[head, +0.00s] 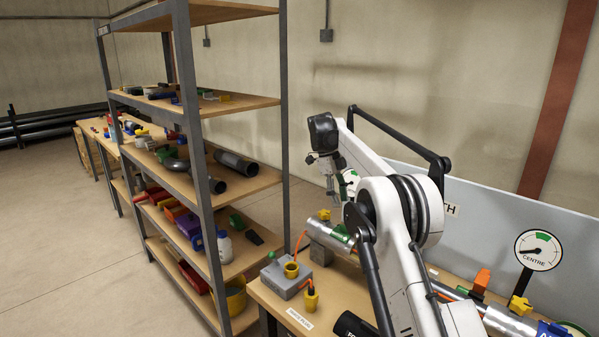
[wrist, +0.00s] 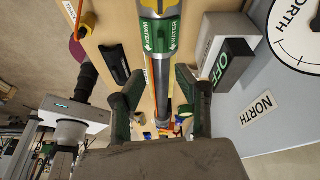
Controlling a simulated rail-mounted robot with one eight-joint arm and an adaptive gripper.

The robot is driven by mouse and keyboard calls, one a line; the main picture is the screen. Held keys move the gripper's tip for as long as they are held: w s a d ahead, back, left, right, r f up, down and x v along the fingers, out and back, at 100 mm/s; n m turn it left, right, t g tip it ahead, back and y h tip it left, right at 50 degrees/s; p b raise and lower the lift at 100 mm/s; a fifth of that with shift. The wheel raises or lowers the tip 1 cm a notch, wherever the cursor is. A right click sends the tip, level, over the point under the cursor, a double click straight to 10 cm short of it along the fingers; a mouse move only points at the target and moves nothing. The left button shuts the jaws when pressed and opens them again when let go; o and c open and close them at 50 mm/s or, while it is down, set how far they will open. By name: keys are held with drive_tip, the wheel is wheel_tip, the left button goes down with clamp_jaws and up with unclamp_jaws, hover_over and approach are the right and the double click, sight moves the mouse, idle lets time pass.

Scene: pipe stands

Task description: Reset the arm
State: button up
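My gripper (head: 338,192) hangs at the end of my white arm, above the left part of the pipe bench. In the wrist view its two dark fingers (wrist: 157,78) are spread apart, with nothing visibly clamped between them. A silver pipe with a green WATER band (wrist: 160,35) runs beyond and between the fingers. I cannot tell the exact gap to it. In the head view the same pipe (head: 333,232) lies below my gripper, with a yellow valve handle (head: 324,215) on it. My arm hides part of the bench.
A tall shelf unit (head: 190,100) with tools and pipe pieces stands left of the bench. A grey box (head: 287,279) with a yellow cap sits at the bench's left end. A CENTRE gauge (head: 538,250) is on the back panel. An OFF box (wrist: 240,62) is beside the pipe.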

drive_tip(key=s+d+r+n+t, duration=0.1)
drive_tip(key=s+r+n+t, duration=0.2)
drive_tip(key=s+r+n, duration=0.55)
drive_tip(key=s+d+r+n+t+y, duration=0.1)
drive_tip(key=s+r+n, duration=0.2)
drive_tip(key=s, duration=0.4)
drive_tip(key=s+r+n+t+y, duration=0.1)
drive_tip(key=s+r+n, duration=0.15)
drive_tip(key=s, duration=0.45)
drive_tip(key=s+f+n+t, duration=0.1)
drive_tip(key=s+f+n, duration=0.3)
drive_tip(key=s, duration=0.5)
drive_tip(key=s+f+n+t+b, duration=0.1)
drive_tip(key=s+f+n, duration=0.3)
drive_tip(key=s, duration=0.5)
drive_tip(key=s+f+n+t, duration=0.3)
drive_tip(key=s+f+n, duration=0.1)
drive_tip(key=s, duration=0.6)
drive_tip(key=shift+f+y+b, duration=0.35)
drive_tip(key=shift+y, duration=0.05)
drive_tip(key=shift+a, duration=0.1)
